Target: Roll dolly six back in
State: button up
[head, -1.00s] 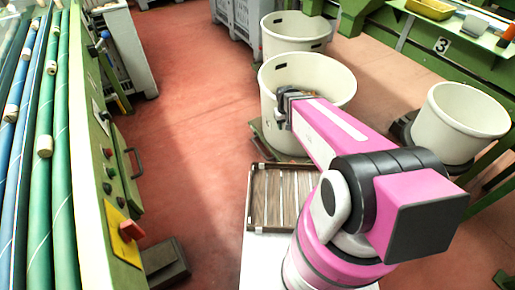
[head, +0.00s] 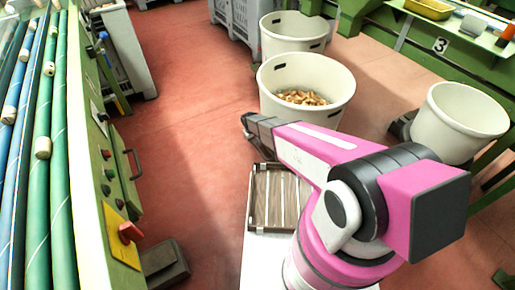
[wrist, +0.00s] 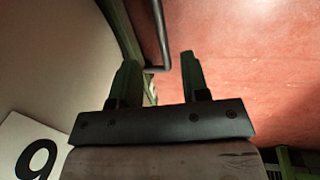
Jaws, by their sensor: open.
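A cream bin (head: 330,98) holding corks (head: 302,97) stands near the middle of the head view; the dolly under it is mostly hidden by my arm. My gripper (head: 246,123) is low at this bin's left side, open. In the wrist view, my gripper's open fingers (wrist: 160,75) point toward a grey metal bar (wrist: 161,40) with a bent end, which lies between them in the picture; I cannot tell if they touch. A cream wall (wrist: 50,60) fills the left, with a white card (wrist: 28,150) whose digit reads as 9 in this orientation, or a six upside down.
Another cream bin (head: 293,46) stands behind, and one (head: 455,132) at right near a number 3 sign (head: 441,45). A green machine with a control panel (head: 110,165) borders the left. Red floor (head: 185,100) is clear between. A slatted crate (head: 272,225) is in front.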

aim_at(258, 148)
jog(key=f, duration=0.3)
jog(key=d+f, duration=0.1)
jog(key=f, duration=0.1)
jog(key=w+f, duration=0.1)
jog(key=f, duration=0.2)
jog(key=shift+d+f, duration=0.25)
jog(key=shift+f, duration=0.1)
grip_shut()
